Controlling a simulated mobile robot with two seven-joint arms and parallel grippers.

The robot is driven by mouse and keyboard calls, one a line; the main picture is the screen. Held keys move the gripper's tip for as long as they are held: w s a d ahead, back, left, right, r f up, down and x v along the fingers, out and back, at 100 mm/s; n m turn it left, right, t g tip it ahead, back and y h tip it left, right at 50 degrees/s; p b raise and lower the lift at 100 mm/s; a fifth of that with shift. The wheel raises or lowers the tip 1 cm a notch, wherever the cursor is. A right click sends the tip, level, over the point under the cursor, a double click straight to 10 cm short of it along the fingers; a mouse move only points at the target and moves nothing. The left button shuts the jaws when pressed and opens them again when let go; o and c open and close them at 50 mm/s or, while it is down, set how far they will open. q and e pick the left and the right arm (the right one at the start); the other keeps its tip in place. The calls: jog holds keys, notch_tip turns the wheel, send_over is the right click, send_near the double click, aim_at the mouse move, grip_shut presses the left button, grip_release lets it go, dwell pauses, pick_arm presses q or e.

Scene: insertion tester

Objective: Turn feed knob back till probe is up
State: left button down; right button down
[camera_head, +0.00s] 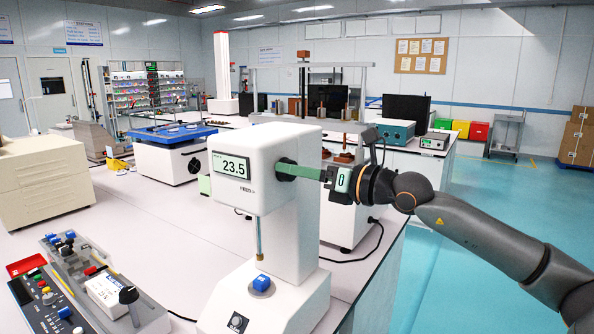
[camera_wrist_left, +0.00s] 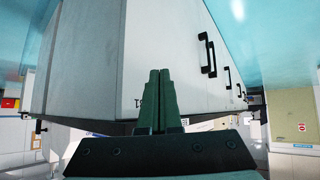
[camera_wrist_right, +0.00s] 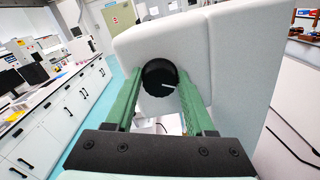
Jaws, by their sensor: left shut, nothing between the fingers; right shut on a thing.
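The white insertion tester (camera_head: 285,230) stands on the bench, its display (camera_head: 231,165) reading 23.5. The thin probe (camera_head: 259,238) hangs below the head, its tip a little above a blue block (camera_head: 261,284) on the base. The black feed knob (camera_wrist_right: 159,78), with a white mark, is on the side of the head. My right gripper (camera_head: 290,170) is shut on the feed knob, with a green finger on each side in the right wrist view. My left gripper (camera_wrist_left: 159,73) is shut and empty in the left wrist view, in front of a pale cabinet; the head view does not show it.
A control panel (camera_head: 45,300) and a small device with a white box (camera_head: 105,292) stand at the front left of the bench. A beige box (camera_head: 40,180) and a blue-topped machine (camera_head: 170,150) stand farther back. Bare bench lies left of the tester.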

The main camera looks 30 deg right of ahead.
dwell(0.7)
jog(key=shift+c, duration=1.3)
grip_release()
pick_arm(q)
jog(key=shift+f, duration=0.1)
pick_arm(e)
jog(key=shift+s+d, duration=0.1)
pick_arm(q)
jog(key=w+d+f+b, duration=0.2)
jog(key=d+f+b, duration=0.1)
jog(key=f+b, duration=0.5)
jog(key=b, duration=0.3)
jog(key=shift+d+f+m+h+b, duration=0.15)
jog(key=shift+d+m+h+b, duration=0.15)
jog(key=shift+m+h+b, duration=0.1)
pick_arm(e)
jog(key=v, duration=1.2)
jog(key=shift+s, duration=0.15)
